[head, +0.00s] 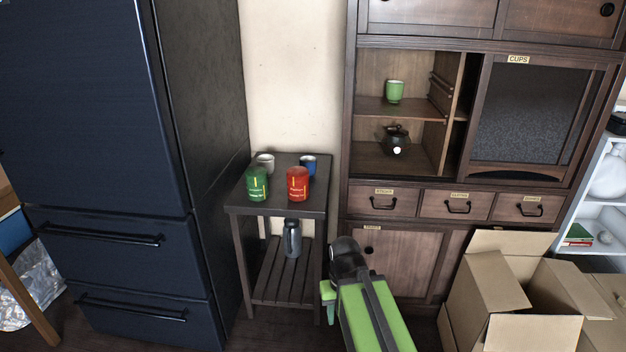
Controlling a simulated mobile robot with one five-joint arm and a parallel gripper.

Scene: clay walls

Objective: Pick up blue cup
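The blue cup (308,165) stands on the dark side table (281,208), at the back right of its top. It is partly hidden behind a red can (298,184). A green can (257,183) stands at the front left, and a white or grey cup (265,163) stands at the back left. My green and black arm shows at the bottom centre, with my gripper (328,294) low in front of the cabinet, to the right of and below the table top. It is apart from the cup. Its fingers are too unclear to tell open from shut.
A tall dark blue fridge (90,110) stands close to the table's left side. A wooden cabinet (400,247) stands to the right, with a green cup (395,91) and a dark teapot (396,139) on its shelves. Open cardboard boxes (500,290) fill the lower right. A dark bottle (291,239) stands on the table's lower shelf.

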